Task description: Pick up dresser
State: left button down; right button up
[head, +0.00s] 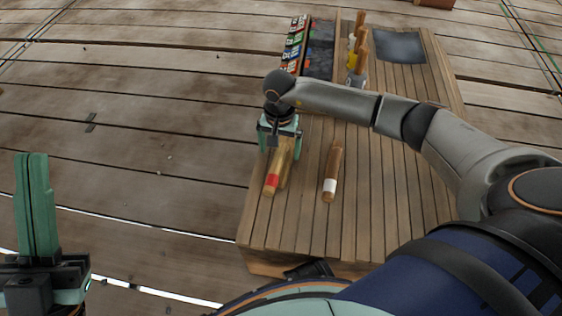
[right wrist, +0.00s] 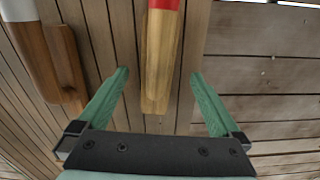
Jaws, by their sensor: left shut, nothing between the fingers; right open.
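Two wooden hand tools lie on the slatted bench. One, pale with a red band (head: 272,181), lies under my right gripper (head: 280,149); the other, browner with a white band (head: 333,165), lies to its right. I cannot tell by name which is the dresser. In the right wrist view the red-banded tool (right wrist: 160,62) lies between the spread, open fingers, with none visibly touching it. The white-banded tool (right wrist: 66,68) is outside them at the left. My left gripper (head: 36,165) is shut and empty at the left, away from the bench.
The slatted bench (head: 380,215) stands on a plank floor (head: 140,120). At its back are a rack of colourful items (head: 294,45), upright handled tools (head: 358,55) and a dark grey sheet (head: 400,46). Bare slats surround the two tools.

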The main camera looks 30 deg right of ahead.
aim_at(281, 158)
notch_tip(281, 158, down, 5)
jog(key=shift+s+d+r+b, duration=0.1)
jog(key=shift+r+b, duration=0.05)
jog(key=shift+b, duration=0.9)
jog(key=shift+c, duration=0.2)
grip_shut()
